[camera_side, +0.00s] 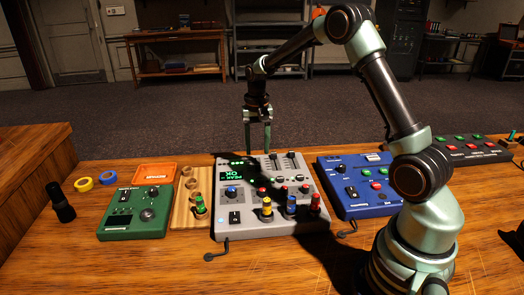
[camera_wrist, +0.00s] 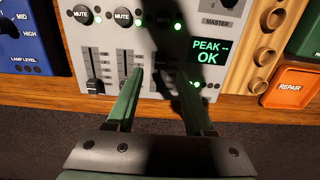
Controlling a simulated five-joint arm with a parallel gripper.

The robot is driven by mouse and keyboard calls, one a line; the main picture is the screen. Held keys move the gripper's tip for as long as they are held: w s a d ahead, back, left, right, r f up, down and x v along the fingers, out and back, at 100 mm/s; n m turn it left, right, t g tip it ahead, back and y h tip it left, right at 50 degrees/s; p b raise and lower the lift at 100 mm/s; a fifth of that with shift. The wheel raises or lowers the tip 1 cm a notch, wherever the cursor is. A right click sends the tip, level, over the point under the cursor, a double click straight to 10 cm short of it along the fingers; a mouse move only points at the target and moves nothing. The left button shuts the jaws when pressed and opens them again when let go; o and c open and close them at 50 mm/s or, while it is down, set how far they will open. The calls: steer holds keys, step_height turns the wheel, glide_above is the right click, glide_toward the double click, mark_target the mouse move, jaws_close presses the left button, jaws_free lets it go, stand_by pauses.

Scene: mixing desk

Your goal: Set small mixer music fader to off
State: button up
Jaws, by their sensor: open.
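The grey mixer (camera_side: 245,217) stands mid-desk, with round knobs, coloured cylinders on its near part and vertical faders at its far edge. In the wrist view, a dark fader cap (camera_wrist: 95,86) sits at the desk-edge end of the leftmost slot. The neighbouring slot (camera_wrist: 123,64) is partly covered by my left finger, and other slots are in shadow. I cannot read which fader is music. My gripper (camera_side: 258,150) is open and points down over the mixer's far edge; in the wrist view its fingers (camera_wrist: 160,90) are apart with nothing held. Contact with a fader cannot be told.
A green panel (camera_side: 118,229), a wooden holed strip (camera_side: 184,218) and an orange repair box (camera_side: 155,174) stand left. A blue panel (camera_side: 350,208) and a dark panel (camera_side: 465,155) stand right. The lit peak display (camera_wrist: 208,52) is beside the faders. The near desk is mostly clear.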

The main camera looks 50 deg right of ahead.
mark_target(258, 164)
steer(key=shift+f, duration=2.7)
jaws_close()
